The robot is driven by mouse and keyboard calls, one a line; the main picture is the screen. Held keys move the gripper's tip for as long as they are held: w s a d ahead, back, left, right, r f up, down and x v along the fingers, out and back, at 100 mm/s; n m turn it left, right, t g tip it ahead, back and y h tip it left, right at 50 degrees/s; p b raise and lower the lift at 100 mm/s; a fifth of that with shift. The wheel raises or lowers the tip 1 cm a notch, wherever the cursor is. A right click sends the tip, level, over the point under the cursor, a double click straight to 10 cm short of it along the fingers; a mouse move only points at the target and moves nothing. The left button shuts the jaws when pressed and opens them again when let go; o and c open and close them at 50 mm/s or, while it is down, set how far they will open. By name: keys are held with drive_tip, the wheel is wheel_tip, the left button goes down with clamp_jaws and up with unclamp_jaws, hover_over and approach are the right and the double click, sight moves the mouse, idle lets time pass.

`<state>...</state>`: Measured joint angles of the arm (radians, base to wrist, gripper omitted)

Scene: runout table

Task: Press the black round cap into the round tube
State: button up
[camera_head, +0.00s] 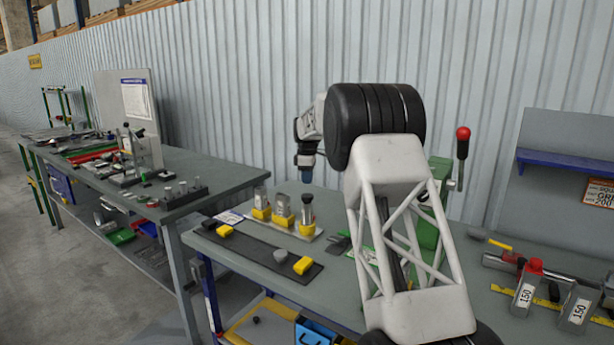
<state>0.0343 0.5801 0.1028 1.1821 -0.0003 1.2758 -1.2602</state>
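Three short metal tubes stand upright in yellow holders on a light plate on the near table. The right one looks like the round tube (306,216). A black round cap (307,198) shows at its top; I cannot tell how deep it sits. The left tube (261,198) and middle tube (282,206) show no black top. My gripper (305,178) points down above the right tube, with a visible gap between them. Its fingers are small and dark, so I cannot tell whether they are open or shut. My arm hides part of the table to the right.
A black strip (252,247) with yellow blocks (303,265) and a grey round piece (281,255) lies in front of the tubes. A green press (437,175) with a red-knobbed lever stands behind my arm.

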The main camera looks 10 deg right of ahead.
sight(307, 195)
drive_tip(key=m, duration=0.5)
drive_tip(key=shift+r, duration=0.2)
clamp_jaws()
drive_tip(key=m, duration=0.5)
drive_tip(key=shift+w+r, duration=0.1)
drive_tip(key=shift+r, duration=0.05)
drive_tip(key=m, duration=0.5)
drive_tip(key=shift+r+m, duration=0.15)
drive_tip(key=shift+m, duration=0.25)
drive_tip(key=m, duration=0.5)
drive_tip(key=shift+r+m, duration=0.15)
drive_tip(key=shift+m, duration=0.15)
drive_tip(key=shift+f, duration=3)
drive_tip(key=shift+f, duration=0.75)
drive_tip(key=shift+r, duration=0.1)
